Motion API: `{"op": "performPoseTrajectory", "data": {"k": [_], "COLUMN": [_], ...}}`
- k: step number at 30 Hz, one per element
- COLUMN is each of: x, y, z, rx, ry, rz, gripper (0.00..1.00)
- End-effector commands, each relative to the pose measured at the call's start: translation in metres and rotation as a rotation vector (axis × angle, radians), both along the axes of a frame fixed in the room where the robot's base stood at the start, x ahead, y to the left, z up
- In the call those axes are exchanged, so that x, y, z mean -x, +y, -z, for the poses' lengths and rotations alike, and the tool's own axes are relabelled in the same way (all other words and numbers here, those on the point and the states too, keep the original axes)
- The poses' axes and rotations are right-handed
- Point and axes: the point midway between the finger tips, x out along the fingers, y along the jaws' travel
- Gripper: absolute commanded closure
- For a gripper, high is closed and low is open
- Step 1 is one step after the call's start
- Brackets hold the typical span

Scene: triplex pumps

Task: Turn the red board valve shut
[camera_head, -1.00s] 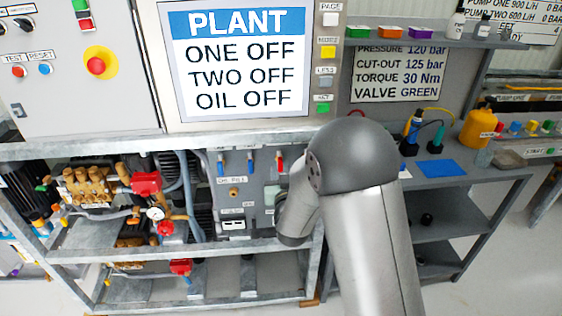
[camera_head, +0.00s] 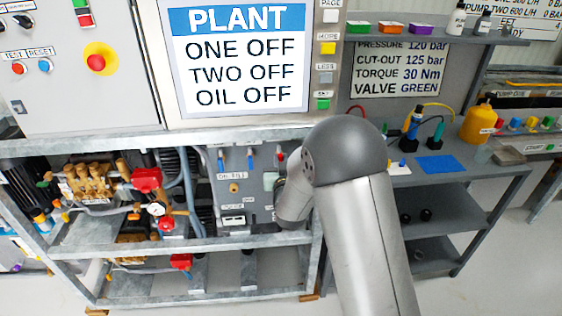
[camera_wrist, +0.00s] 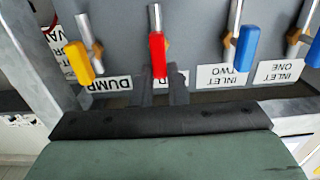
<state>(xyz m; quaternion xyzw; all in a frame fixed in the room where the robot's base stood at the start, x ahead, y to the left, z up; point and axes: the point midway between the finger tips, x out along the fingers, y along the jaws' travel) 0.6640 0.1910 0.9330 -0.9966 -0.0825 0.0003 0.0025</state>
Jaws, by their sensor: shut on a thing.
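The red board valve (camera_wrist: 156,55) shows in the wrist view as a red-sleeved lever on a metal stem, hanging from the grey board between a yellow lever and a blue one. The dark fingers of my gripper (camera_wrist: 165,78) reach up to the lower end of the red sleeve and are shut on it. They partly cover the label under it. In the head view only a bit of the red handle (camera_head: 281,157) shows at the board's right side, beside my arm. My arm hides the gripper there.
The yellow lever (camera_wrist: 79,62) is close on the left, over the DUMP label. Blue levers (camera_wrist: 247,46) stand to the right. A metal frame post (camera_wrist: 42,50) is at the left. In the head view, pumps (camera_head: 90,182) fill the shelf left of the board.

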Motion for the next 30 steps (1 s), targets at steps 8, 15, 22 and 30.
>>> {"op": "performPoseTrajectory", "data": {"k": [8, 15, 22, 30], "x": [-0.001, -0.001, -0.002, -0.002], "y": [-0.002, -0.007, -0.010, -0.014], "z": [0.005, 0.009, 0.011, 0.013], "rx": [-0.089, -0.273, -0.489, -0.742], "ry": [0.012, 0.038, 0.075, 0.118], "rz": [0.001, 0.002, 0.001, 0.000], "gripper": [1.00, 1.00, 1.00, 1.00]}}
